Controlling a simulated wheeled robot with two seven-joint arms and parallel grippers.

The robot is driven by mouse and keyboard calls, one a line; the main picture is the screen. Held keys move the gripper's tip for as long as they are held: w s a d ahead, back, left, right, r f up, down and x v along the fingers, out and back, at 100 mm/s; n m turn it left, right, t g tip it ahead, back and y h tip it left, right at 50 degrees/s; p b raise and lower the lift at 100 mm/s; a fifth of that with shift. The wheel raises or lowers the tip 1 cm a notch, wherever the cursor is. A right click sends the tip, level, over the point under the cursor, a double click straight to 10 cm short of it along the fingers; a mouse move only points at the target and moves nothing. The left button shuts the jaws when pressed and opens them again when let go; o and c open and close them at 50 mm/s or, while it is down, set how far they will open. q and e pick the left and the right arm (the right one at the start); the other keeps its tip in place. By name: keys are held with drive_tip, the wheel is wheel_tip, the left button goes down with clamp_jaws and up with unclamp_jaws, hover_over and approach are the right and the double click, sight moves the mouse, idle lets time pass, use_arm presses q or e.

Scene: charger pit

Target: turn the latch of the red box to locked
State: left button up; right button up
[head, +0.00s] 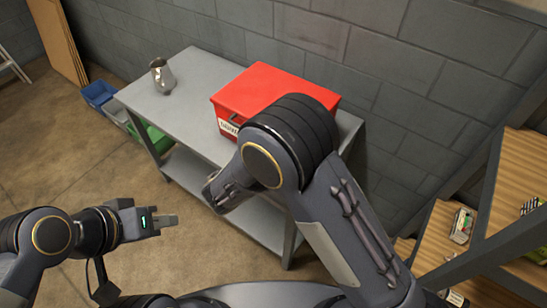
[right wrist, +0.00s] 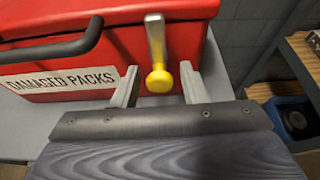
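The red box (head: 275,88) stands on a grey table, partly hidden by my right arm in the head view. In the right wrist view the box (right wrist: 115,15) shows its front with a "DAMAGED PACKS" label. Its latch (right wrist: 155,35) is a grey metal lever pointing down, with a yellow knob (right wrist: 159,79) at its lower end. My right gripper (right wrist: 160,71) is open, one finger on each side of the knob, with gaps visible. My right fingers are hidden in the head view. My left gripper (head: 165,222) is away from the table; its finger gap is unclear.
A black handle (right wrist: 60,48) sticks out of the box left of the latch. Blue (head: 98,94) and green (head: 152,138) bins are on the floor. Wooden shelves (head: 515,190) stand at the right.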

drive_tip(key=p+v, duration=0.2)
drive_tip(key=v, duration=0.5)
drive_tip(key=shift+s+a, duration=0.25)
drive_tip(key=shift+s, duration=0.05)
drive_tip(key=shift+r, duration=0.1)
